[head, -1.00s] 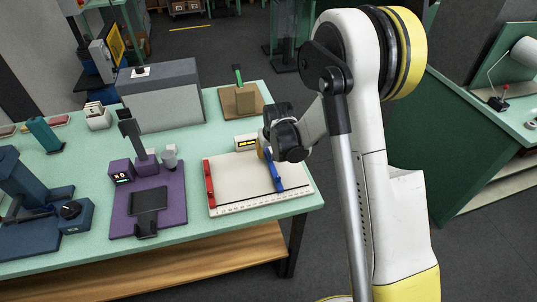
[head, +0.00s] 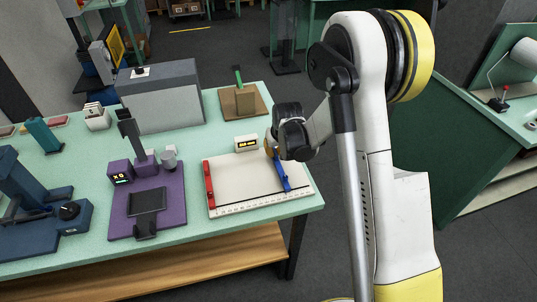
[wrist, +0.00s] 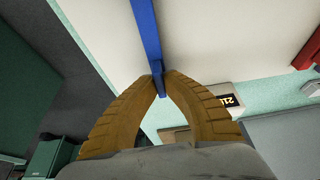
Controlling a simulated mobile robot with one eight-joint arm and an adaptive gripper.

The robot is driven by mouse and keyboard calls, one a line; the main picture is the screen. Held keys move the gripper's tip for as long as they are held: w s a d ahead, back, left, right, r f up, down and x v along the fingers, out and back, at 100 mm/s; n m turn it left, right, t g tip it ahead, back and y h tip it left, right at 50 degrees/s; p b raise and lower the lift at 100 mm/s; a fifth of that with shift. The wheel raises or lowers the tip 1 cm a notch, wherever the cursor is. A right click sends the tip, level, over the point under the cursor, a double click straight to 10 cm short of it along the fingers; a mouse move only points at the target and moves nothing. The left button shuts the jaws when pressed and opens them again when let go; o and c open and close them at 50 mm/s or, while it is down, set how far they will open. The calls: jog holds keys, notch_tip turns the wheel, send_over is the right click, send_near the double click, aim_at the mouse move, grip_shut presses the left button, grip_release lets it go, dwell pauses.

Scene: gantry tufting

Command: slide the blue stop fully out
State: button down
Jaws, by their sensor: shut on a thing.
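The blue stop (head: 282,177) is a slim bar lying across the right part of a white board (head: 240,185) in the head view. A red stop (head: 208,184) stands along the board's left side. My gripper (head: 275,150) is at the far end of the blue stop. In the wrist view my gripper's tan ridged fingers (wrist: 162,82) are closed on a raised blue part of the blue stop (wrist: 148,35). A corner of the red stop shows at the wrist view's upper right (wrist: 309,55).
A ruled scale (head: 255,203) runs along the board's front edge. A purple device (head: 150,205) sits left of the board. The table's right edge is close to the board.

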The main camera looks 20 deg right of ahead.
jog(key=d+b, duration=0.1)
jog(key=d, duration=0.6)
jog(key=shift+d, duration=0.3)
jog(key=c, duration=1.5)
grip_release()
jog(key=shift+d+f, duration=0.1)
jog(key=shift+d, duration=0.1)
jog(key=shift+a, duration=0.15)
jog(key=v, duration=1.2)
